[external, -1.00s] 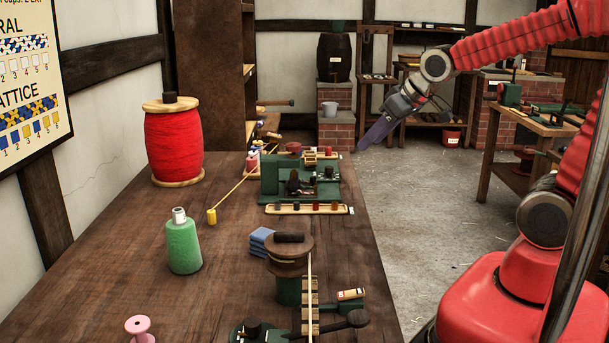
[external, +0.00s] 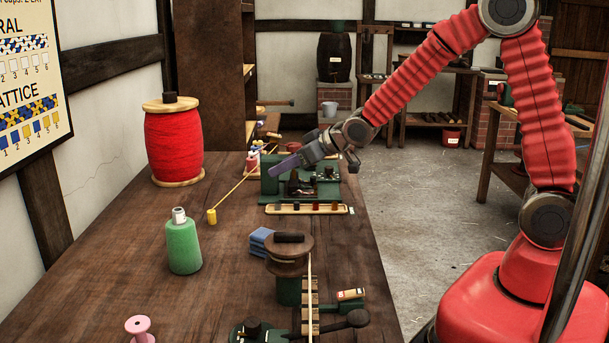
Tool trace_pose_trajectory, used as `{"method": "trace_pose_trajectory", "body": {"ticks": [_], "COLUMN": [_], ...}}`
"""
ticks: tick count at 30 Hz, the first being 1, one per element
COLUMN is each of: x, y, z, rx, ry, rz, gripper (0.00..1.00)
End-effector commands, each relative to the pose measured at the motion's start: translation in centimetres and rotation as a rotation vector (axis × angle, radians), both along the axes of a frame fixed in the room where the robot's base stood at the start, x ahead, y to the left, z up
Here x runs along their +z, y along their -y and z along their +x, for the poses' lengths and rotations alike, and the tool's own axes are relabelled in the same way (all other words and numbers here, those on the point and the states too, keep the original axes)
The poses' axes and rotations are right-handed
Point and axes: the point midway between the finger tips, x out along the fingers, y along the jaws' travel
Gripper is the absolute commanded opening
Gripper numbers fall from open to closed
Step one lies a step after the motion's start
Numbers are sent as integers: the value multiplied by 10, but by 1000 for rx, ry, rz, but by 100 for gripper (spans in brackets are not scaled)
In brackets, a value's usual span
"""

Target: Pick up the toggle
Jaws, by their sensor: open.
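I cannot tell for certain which small piece is the toggle. A pale tray (external: 340,209) on the bench holds several small dark and reddish pegs (external: 315,207). A yellow piece (external: 212,216) stands on the bench to the left, at the end of a thin yellow cord (external: 232,190). My gripper (external: 284,167) is over the green machine (external: 272,186) behind the tray, pointing left, with purple-grey fingers. It is open, and I see nothing held in it. It hides part of the machine and the things behind it.
A red spool (external: 174,146), a green bottle (external: 184,246) and a pink spool (external: 139,328) stand on the left of the wooden bench (external: 120,255). Blue folded cloths (external: 261,241) lie beside a brown reel (external: 288,262) in front. The bench's left middle is mostly clear.

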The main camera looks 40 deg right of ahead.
Motion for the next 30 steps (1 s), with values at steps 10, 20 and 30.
{"method": "trace_pose_trajectory", "body": {"ticks": [10,20,30], "x": [-61,-96,-97], "y": [-55,-89,-90], "z": [34,44,44], "rx": [99,160,161], "ry": [88,147,148], "rz": [56,106,107], "gripper": [42,42,42]}}
